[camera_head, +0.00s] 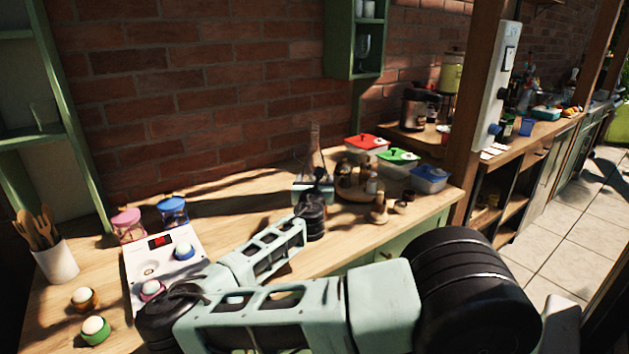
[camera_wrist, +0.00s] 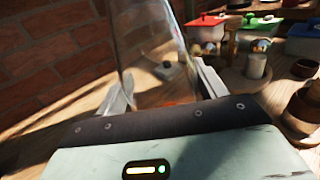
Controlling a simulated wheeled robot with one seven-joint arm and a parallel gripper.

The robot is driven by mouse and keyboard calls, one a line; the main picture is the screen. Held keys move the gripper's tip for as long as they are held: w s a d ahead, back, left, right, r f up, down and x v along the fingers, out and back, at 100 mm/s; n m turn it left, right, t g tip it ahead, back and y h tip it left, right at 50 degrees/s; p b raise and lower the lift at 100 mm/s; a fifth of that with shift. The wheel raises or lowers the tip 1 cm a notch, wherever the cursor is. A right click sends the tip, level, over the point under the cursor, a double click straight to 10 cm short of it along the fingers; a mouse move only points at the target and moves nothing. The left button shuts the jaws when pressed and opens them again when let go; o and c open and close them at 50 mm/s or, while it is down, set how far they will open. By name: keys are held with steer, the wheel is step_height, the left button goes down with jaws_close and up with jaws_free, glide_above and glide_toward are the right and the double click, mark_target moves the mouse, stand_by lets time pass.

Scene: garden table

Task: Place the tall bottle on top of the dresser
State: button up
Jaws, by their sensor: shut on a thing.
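The tall bottle (camera_head: 315,148) is clear glass with a narrow neck and stands upright above the wooden top of the dresser (camera_head: 228,212), near the brick wall. In the wrist view the bottle (camera_wrist: 152,50) fills the space between the two fingers. My gripper (camera_head: 313,184) is shut on the bottle; both fingers also show in the wrist view (camera_wrist: 160,88). The gripper hides the bottle's base from the head camera, so I cannot tell whether it touches the wood. My arm reaches across the front of the dresser.
A tray of small jars (camera_head: 358,184) stands just right of the bottle. Containers with red (camera_head: 366,142), green (camera_head: 398,157) and blue (camera_head: 430,174) lids stand behind it. A white device (camera_head: 160,262) and a utensil cup (camera_head: 56,262) stand left. Bare wood lies between device and bottle.

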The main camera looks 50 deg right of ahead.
steer(key=shift+f, duration=0.1)
steer(key=o, duration=1.5)
steer(key=shift+o, duration=0.2)
steer(key=b+v, duration=0.2)
steer(key=v, duration=1)
steer(key=shift+b, duration=0.3)
